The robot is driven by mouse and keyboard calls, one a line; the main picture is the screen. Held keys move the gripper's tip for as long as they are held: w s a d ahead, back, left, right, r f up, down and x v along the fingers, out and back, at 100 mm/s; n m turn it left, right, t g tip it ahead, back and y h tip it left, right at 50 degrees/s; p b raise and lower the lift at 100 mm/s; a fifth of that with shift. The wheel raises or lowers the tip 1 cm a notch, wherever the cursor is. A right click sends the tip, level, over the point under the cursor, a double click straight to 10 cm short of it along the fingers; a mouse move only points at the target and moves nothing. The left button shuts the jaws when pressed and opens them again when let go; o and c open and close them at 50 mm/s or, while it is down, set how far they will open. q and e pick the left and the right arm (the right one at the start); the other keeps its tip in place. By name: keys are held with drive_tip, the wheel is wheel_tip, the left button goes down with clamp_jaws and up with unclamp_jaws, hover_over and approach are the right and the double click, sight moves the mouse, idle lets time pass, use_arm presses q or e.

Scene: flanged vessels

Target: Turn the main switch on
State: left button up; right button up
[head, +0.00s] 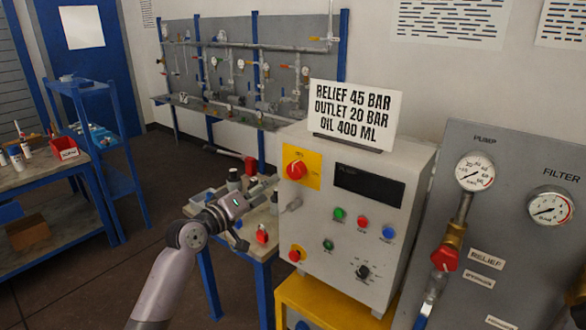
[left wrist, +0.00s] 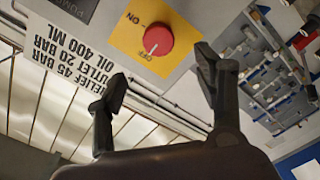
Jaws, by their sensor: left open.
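The main switch is a round red knob (head: 296,170) on a yellow plate (head: 312,160) at the upper left of the grey control box's front. In the left wrist view the red knob (left wrist: 158,40) shows beyond my fingers, with ON and OFF printed on the plate beside it. A small light mark on the knob appears on its OFF side. My left gripper (head: 252,212) is open and empty, to the lower left of the switch. In the left wrist view its spread fingertips (left wrist: 161,70) are apart from the knob. My right gripper is not in view.
The control box (head: 405,165) carries buttons, a dark display and a white sign (head: 354,113) on top. A second red knob (head: 297,254) sits low on its front. Bottles stand on the small table behind my gripper. A gauge panel (head: 510,215) stands at right.

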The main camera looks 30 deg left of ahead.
sight(293, 172)
use_arm(q)
drive_tip(key=w, duration=0.3)
drive_tip(key=w+p, duration=0.1)
drive_tip(key=w, duration=0.2)
drive_tip(key=w+d+p, duration=0.1)
drive_tip(key=w, duration=0.3)
drive_tip(key=shift+w+d, duration=0.1)
drive_tip(key=shift+w, duration=0.6)
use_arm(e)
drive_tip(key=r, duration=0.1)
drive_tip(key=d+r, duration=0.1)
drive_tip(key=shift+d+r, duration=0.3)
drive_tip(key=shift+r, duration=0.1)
use_arm(q)
drive_tip(key=shift+c, duration=0.3)
drive_tip(key=c, duration=1.1)
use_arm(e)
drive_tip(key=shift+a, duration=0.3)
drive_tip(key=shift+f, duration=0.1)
